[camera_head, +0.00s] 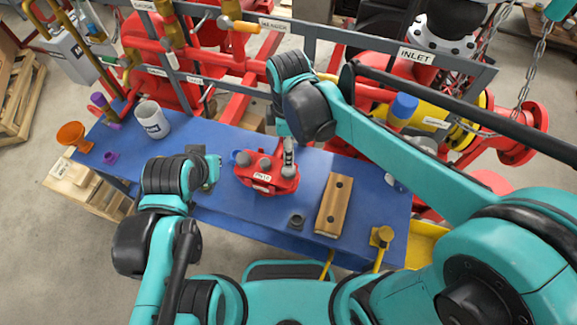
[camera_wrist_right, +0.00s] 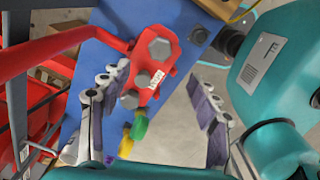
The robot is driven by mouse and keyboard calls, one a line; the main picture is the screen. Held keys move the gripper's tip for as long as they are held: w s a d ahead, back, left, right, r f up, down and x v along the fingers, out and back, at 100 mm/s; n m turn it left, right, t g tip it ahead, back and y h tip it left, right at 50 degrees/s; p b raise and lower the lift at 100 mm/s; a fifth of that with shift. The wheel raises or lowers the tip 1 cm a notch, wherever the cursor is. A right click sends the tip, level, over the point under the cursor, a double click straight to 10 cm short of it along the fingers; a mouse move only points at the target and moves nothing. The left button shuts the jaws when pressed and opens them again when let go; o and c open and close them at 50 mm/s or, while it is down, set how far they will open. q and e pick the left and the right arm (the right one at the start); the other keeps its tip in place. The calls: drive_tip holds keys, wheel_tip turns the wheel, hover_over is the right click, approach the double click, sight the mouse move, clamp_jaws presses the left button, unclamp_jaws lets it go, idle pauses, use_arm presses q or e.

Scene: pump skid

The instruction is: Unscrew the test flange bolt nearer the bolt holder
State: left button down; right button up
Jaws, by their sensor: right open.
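The red test flange (camera_head: 262,182) sits on the blue bench with a white label on its front and grey bolts on top. The bolt nearest the wooden bolt holder (camera_head: 333,206) is the rightmost bolt (camera_head: 288,171); it shows largest in the right wrist view (camera_wrist_right: 159,48).
A dark ring (camera_head: 296,221) lies between flange and holder. Red and grey pipe framing rises behind. A yellow fitting (camera_head: 382,237) is at front right.

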drive_tip(key=p, duration=0.3)
hover_over(288, 169)
wheel_tip(288, 169, down, 4)
drive_tip(key=shift+f, duration=0.15)
wheel_tip(288, 169, down, 8)
drive_tip(key=shift+r+b, duration=0.1)
drive_tip(key=shift+b, duration=0.9)
